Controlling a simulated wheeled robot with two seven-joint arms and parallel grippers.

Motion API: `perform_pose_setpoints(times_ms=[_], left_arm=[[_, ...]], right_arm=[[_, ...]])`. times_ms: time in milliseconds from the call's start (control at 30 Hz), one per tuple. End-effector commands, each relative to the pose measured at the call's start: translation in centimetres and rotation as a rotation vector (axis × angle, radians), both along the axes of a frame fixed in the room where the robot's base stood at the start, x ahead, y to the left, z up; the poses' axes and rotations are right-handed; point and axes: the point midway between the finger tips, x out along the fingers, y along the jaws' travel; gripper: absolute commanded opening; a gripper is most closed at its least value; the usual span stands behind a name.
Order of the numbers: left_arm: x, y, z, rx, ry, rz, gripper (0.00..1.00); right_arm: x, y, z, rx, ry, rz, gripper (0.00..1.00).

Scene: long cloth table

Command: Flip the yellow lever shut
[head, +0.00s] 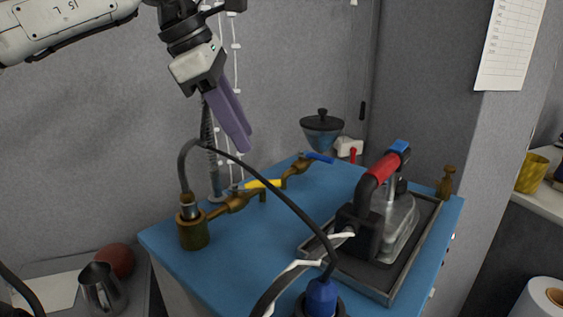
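The yellow lever (262,183) sits on top of a brass pipe (236,202) on the blue-topped table. It lies nearly level in the picture, at a slight slant to the pipe; I cannot tell its exact valve position. A black hose crosses in front of it. My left gripper (244,148) hangs above the lever, slightly left of it in the picture, with its purple fingers pointing down and right. The fingers lie side by side with no visible gap and hold nothing. They are apart from the lever. My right gripper is out of view.
A blue lever (318,158) is farther along the pipe, with a red lever (352,155) beyond it. The black hose (268,182) arcs from a brass fitting (193,232). A blue funnel (322,135) stands behind.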

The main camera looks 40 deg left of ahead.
Motion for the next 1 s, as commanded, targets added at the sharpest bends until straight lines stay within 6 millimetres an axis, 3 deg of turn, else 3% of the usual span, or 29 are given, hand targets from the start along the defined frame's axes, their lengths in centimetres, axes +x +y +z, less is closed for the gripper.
perform_pose_setpoints(times_ms=[200,500,700,967,1000], left_arm=[[1.3,-0.5,-3.3,-0.002,0.006,-0.002,0.30],[3.3,-1.1,-7.8,-0.001,0.006,0.000,0.30],[3.8,-1.3,-9.0,-0.001,0.003,-0.001,0.30],[3.9,-1.3,-9.0,-0.001,0.001,-0.001,0.30],[3.9,-1.3,-9.0,-0.001,0.001,-0.001,0.23]], right_arm=[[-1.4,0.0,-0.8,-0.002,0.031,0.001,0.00],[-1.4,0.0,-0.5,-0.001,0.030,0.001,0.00],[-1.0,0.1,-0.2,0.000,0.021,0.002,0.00],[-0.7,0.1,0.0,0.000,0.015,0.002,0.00],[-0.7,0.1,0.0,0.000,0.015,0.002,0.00]])
